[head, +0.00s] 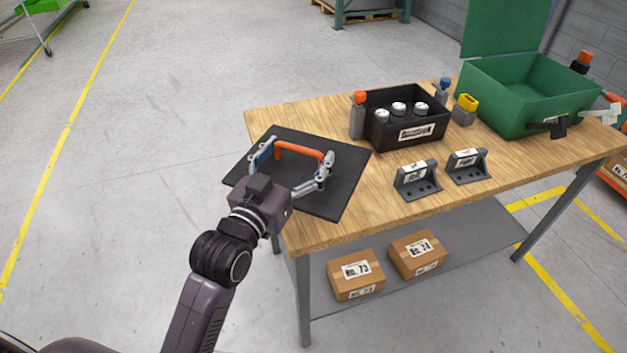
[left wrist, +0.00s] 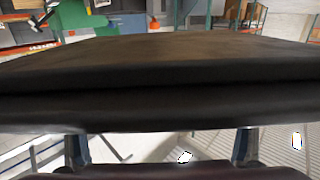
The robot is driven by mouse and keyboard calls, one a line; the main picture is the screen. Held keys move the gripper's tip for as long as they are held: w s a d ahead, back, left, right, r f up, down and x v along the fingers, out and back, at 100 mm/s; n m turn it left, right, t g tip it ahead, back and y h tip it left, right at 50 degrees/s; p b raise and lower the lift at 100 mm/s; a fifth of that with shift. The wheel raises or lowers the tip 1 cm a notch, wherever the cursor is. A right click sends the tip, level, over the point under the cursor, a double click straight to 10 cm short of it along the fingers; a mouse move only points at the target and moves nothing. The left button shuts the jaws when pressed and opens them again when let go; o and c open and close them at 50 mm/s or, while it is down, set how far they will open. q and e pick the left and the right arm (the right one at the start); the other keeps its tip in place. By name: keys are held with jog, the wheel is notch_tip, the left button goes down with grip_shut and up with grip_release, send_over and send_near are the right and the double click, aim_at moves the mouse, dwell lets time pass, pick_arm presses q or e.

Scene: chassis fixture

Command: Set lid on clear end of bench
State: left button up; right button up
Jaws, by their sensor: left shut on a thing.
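The lid (head: 343,186) is a flat dark panel with an orange handle (head: 299,150) on top. It is over the left end of the wooden bench (head: 385,215), with its left part sticking out past the bench edge. I cannot tell whether it touches the bench top. My left gripper (head: 294,160) is shut on the lid at its handle, one finger near each handle end. In the left wrist view the lid (left wrist: 160,70) fills the middle as a broad dark slab and hides the grip. My right gripper is not in view.
Two grey brackets (head: 416,181) stand right of the lid. Behind them are a black bin (head: 432,135) with several white-topped cylinders and an orange-topped item (head: 358,115). A green open crate (head: 500,105) stands at the right. Two cardboard boxes (head: 356,277) sit on the lower shelf.

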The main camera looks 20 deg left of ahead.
pick_arm(q)
notch_tip(320, 180, up, 5)
jog(key=b, duration=0.1)
send_over(300, 138)
jog(key=shift+d+r+m, duration=0.2)
jog(key=shift+m, duration=0.1)
jog(key=shift+a+f, duration=0.15)
jog(key=shift+f, duration=0.1)
jog(key=shift+f+b, duration=0.4)
jog(key=shift+f, duration=9.2)
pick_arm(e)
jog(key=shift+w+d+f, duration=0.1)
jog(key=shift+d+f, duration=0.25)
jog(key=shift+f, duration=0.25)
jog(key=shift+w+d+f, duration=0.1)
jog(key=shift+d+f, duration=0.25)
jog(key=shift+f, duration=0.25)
pick_arm(q)
jog(key=o, duration=1.4)
jog(key=shift+f, duration=0.1)
